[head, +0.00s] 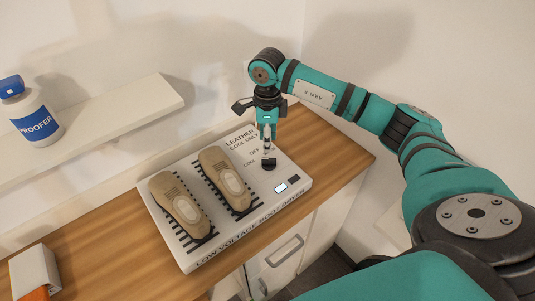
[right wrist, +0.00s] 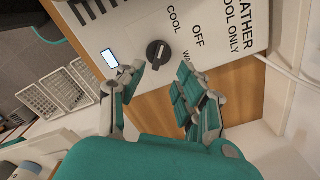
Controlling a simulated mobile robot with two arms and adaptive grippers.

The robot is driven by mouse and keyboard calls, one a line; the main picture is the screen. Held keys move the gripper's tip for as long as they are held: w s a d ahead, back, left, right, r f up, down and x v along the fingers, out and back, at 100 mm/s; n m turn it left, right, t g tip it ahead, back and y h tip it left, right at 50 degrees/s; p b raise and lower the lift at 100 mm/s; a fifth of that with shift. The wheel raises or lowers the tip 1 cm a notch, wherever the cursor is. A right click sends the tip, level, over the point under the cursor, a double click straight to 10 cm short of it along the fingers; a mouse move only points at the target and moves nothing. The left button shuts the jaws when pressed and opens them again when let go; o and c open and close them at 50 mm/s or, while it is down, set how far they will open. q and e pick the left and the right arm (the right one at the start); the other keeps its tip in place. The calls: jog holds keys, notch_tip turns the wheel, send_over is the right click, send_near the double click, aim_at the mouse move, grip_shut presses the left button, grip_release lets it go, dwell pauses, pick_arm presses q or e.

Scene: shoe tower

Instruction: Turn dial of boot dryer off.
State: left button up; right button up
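The boot dryer (head: 184,252) is a white flat box on the wooden counter, with two tan shoe-shaped forms on its top. Its black round dial (head: 268,164) sits at the right, near the OFF and COOL labels. In the right wrist view the dial (right wrist: 158,55) shows a pale mark, with COOL, OFF and a partly hidden third label around it. I cannot tell exactly which label the mark points at. My right gripper (head: 267,142) points down just above the dial. In the wrist view its fingers (right wrist: 162,78) are apart and empty. My left gripper is in neither view.
A small display (head: 281,188) is on the dryer beside the dial. A white shelf (head: 110,125) with a proofer bottle (head: 34,118) is at the left. A white box (head: 36,271) stands at the lower left. The wall is close behind the dryer.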

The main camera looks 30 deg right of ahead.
aim_at(267, 159)
notch_tip(267, 159, down, 6)
jog(key=shift+p, duration=0.4)
jog(key=shift+f, duration=0.6)
jog(key=c, duration=0.6)
grip_shut()
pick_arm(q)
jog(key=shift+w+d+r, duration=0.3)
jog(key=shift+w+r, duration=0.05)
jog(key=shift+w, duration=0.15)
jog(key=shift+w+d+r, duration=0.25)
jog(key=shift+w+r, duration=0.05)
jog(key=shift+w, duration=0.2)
